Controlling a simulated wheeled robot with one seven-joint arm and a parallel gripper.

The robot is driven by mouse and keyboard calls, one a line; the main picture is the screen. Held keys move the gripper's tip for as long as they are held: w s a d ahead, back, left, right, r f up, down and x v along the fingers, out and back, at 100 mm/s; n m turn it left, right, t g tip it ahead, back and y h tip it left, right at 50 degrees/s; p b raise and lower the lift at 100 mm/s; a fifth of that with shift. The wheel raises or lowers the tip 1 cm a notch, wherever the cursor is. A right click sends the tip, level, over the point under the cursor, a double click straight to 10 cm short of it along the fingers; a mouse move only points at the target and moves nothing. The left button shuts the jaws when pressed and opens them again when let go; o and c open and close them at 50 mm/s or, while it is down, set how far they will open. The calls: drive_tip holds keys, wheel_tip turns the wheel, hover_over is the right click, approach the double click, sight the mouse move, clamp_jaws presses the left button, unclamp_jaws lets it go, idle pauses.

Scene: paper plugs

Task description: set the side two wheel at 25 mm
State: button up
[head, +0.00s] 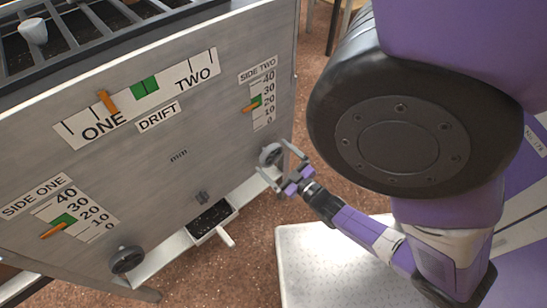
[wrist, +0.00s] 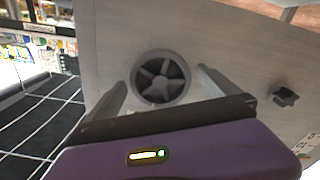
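The side two wheel (head: 268,154) is a grey round hand wheel low at the right of the upright metal panel. In the wrist view it is a dark spoked wheel (wrist: 162,78). The side two scale (head: 264,101) has a green band, and its orange pointer (head: 250,108) sits at the band's lower edge, between the 10 and 20 labels. The exact reading is too small to tell. My gripper (head: 273,157) is open at the wheel. In the wrist view one finger is on each side of the wheel, with small visible gaps and no clear contact.
The panel also carries the side one scale (head: 68,218) and wheel (head: 126,260), a drift scale (head: 138,96), and a small dark knob (head: 202,197). A tray (head: 213,220) sits low in front. A white plate-like surface (head: 325,265) lies below my arm.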

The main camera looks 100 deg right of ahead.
sight(273, 157)
idle(0.4)
drive_tip(key=shift+v, duration=1.95)
drive_tip(key=shift+v, duration=2.05)
drive_tip(key=v, duration=0.7)
drive_tip(key=shift+s+a, duration=0.25)
drive_tip(key=shift+a, duration=0.1)
